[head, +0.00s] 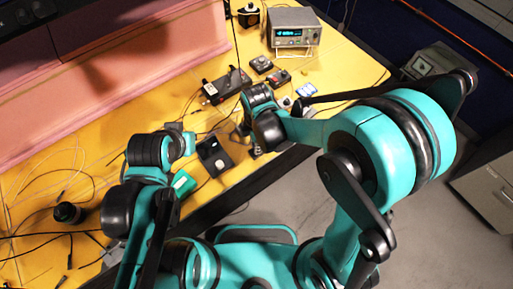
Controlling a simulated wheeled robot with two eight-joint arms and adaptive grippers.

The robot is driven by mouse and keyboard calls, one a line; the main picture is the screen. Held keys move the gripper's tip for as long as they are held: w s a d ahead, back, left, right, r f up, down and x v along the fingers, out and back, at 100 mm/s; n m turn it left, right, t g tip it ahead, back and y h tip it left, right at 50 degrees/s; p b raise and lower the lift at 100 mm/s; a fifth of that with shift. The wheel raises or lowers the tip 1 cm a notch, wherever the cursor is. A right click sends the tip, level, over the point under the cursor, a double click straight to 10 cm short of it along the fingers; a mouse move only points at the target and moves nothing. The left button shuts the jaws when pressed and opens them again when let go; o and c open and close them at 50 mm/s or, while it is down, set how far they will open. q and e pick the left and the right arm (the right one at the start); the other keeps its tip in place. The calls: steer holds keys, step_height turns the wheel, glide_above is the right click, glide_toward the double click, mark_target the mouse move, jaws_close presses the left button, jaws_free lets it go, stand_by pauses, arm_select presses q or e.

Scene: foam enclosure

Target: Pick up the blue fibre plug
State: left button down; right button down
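I cannot make out the blue fibre plug for certain. Thin pale fibres and dark cables lie loose on the yellow bench (345,62), mostly at the left, with small dark ends too small to tell apart. My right gripper (256,150) is small and dark below its wrist, near the bench's front edge, just right of a black box (213,155). Its fingers are too small and dark to read, and I see nothing clearly held. My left arm reaches over the bench at the left; its gripper (181,132) is largely hidden by its wrist.
A bench instrument (294,30) with a lit display stands at the back right. A black device (226,86), small dark boxes and a blue-and-white item (306,90) lie in front of it. A pink foam wall (110,70) borders the left.

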steer(key=shift+r, duration=0.1)
stand_by(0.3)
steer(key=r, duration=0.1)
steer(key=r+p, duration=0.1)
steer(key=r, duration=0.2)
steer(key=shift+s+d+r, duration=0.15)
steer(key=shift+d+r, duration=0.1)
steer(key=s+d+r+p, duration=0.1)
steer(key=s+d+r, duration=0.1)
steer(key=d, duration=0.3)
steer(key=s+d+r+p, duration=0.1)
steer(key=s+d+r, duration=0.1)
steer(key=d+r, duration=0.2)
steer(key=shift+s+d+r+p, duration=0.15)
steer(key=shift+s+d+p, duration=0.2)
steer(key=shift+d, duration=0.25)
steer(key=shift+w, duration=0.1)
